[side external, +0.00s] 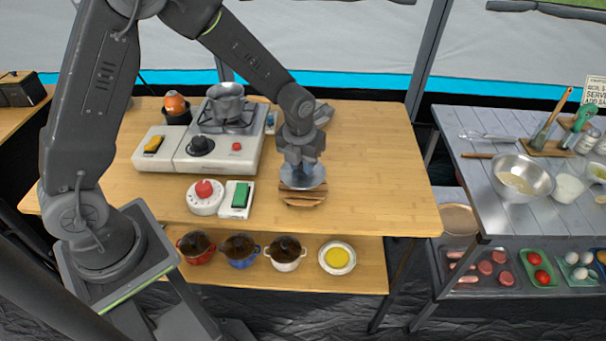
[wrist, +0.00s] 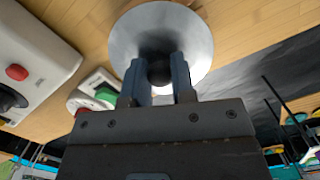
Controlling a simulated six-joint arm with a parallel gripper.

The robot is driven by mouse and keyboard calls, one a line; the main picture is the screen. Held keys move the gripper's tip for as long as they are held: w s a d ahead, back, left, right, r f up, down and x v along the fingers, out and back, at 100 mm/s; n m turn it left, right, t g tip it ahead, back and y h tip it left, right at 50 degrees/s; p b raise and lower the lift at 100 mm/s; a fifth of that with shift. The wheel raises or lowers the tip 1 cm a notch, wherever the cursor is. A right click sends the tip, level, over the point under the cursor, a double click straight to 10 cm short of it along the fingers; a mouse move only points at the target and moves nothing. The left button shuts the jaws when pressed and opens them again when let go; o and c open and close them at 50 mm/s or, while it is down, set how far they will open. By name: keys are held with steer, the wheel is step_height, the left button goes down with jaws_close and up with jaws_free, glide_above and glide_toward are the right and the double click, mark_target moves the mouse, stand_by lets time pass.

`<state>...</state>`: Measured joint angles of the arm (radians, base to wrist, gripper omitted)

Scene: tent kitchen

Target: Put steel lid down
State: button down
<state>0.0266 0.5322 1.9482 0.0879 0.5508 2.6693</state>
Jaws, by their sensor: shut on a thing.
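The steel lid (side external: 313,182) is a shiny round disc in my gripper (side external: 302,170), over a small slatted wooden stand (side external: 302,196) on the wooden table. In the wrist view the lid (wrist: 150,32) fills the top middle, and my gripper (wrist: 160,75) is shut on its dark knob (wrist: 160,73). The lid hides the stand in the wrist view. I cannot tell whether the lid touches the stand or hangs just above it. A steel pot (side external: 227,101) stands on the burner at the back left.
A stove unit with a red button (side external: 236,146), a red-topped white timer (side external: 205,197) and a green switch box (side external: 240,197) lie left of the stand. The table (side external: 375,165) is clear to the right. Small pots and a yellow-filled dish (side external: 338,258) stand on the lower shelf.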

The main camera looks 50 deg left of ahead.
mark_target(302, 169)
steer(key=shift+f, duration=2.05)
steer(key=shift+f, duration=0.2)
steer(key=c, duration=1)
jaws_free()
steer(key=shift+o, duration=0.2)
steer(key=shift+r, duration=0.1)
